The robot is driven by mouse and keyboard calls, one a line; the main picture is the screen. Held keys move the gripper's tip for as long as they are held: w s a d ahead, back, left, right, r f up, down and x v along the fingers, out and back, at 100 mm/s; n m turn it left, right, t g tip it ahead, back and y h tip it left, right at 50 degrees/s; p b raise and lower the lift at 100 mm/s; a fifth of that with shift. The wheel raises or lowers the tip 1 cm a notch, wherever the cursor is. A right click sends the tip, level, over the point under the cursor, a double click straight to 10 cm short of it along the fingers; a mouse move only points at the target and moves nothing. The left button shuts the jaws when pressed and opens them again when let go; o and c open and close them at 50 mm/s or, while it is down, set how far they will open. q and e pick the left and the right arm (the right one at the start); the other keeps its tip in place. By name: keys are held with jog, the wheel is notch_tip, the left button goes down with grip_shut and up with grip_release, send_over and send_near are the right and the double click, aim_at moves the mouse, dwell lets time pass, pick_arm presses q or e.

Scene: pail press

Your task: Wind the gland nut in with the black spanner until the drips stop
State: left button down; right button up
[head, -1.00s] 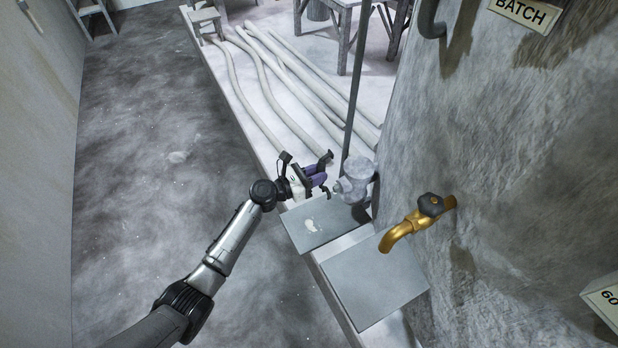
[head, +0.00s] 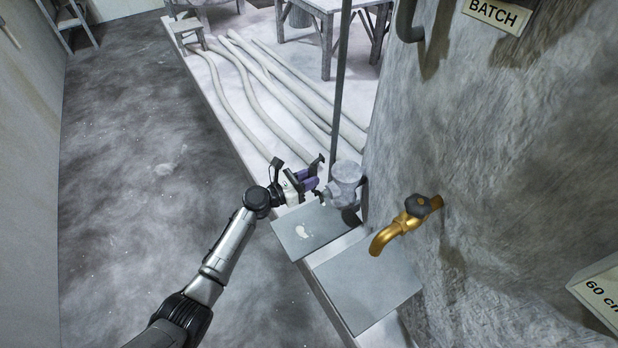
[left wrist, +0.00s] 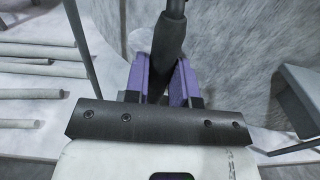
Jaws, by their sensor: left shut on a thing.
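My left gripper (head: 313,181), with purple fingers, is beside the grey valve (head: 346,178) at its left. In the left wrist view its fingers (left wrist: 162,85) are shut on the black spanner (left wrist: 169,38), whose dark handle runs up between them. The spanner's far end is out of the wrist view. A black end (head: 319,160) shows above the fingers in the head view. The gland nut is too small to make out clearly, and I cannot tell whether the spanner is seated on it. A pale wet patch (head: 303,232) lies on the grey slab below. My right gripper is out of view.
A brass tap (head: 405,226) juts from the big rough grey tank (head: 510,150) at the right. A second grey slab (head: 368,282) lies below it. A thin upright pipe (head: 337,90) stands behind the valve. Long pale pipes (head: 285,90) lie behind; the left floor is clear.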

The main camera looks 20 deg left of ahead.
pick_arm(q)
jog(key=shift+w+d, duration=0.15)
jog(key=shift+w, duration=0.1)
dwell(0.4)
jog(key=shift+w+d+b, duration=0.2)
jog(key=shift+w+b, duration=0.1)
jog(key=shift+w+d, duration=0.25)
jog(key=shift+w, duration=0.15)
dwell(0.3)
jog(key=shift+d, duration=0.1)
